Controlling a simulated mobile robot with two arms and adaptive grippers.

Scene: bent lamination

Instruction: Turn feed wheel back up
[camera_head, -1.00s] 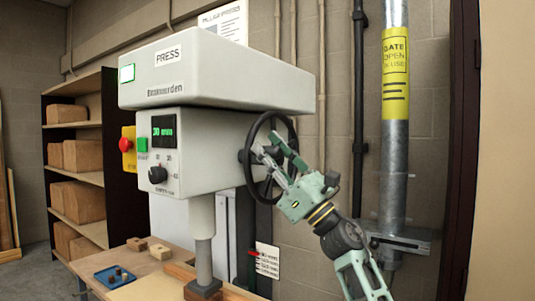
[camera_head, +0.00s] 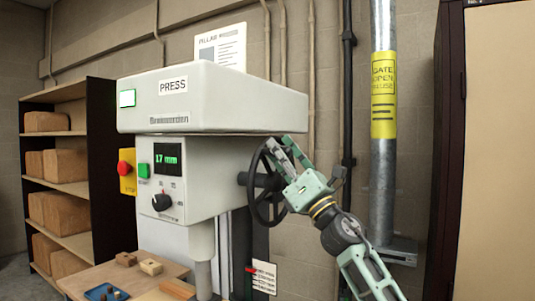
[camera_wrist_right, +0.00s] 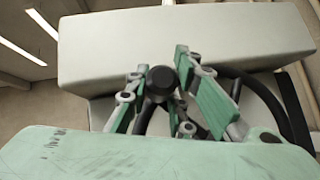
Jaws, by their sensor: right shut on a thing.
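The black feed wheel (camera_head: 252,203) is on the right side of the grey press (camera_head: 212,98). My right gripper (camera_head: 281,154) is shut on the wheel near its upper right; the fingers hide part of the rim. In the right wrist view the dark wheel (camera_wrist_right: 266,98) shows behind the green fingers, with its round black hub (camera_wrist_right: 161,80) between them. The press display (camera_head: 168,158) reads 17 mm in green. The grey ram (camera_head: 203,275) comes down below the press head, its lower end cut off by the frame. My left gripper is not in view.
A wooden table (camera_head: 88,278) holds a blue tray (camera_head: 106,292) and small wooden blocks. A shelf with brown blocks (camera_head: 64,164) stands at the left. A grey pipe with a yellow sign (camera_head: 384,95) runs up the wall right of my arm.

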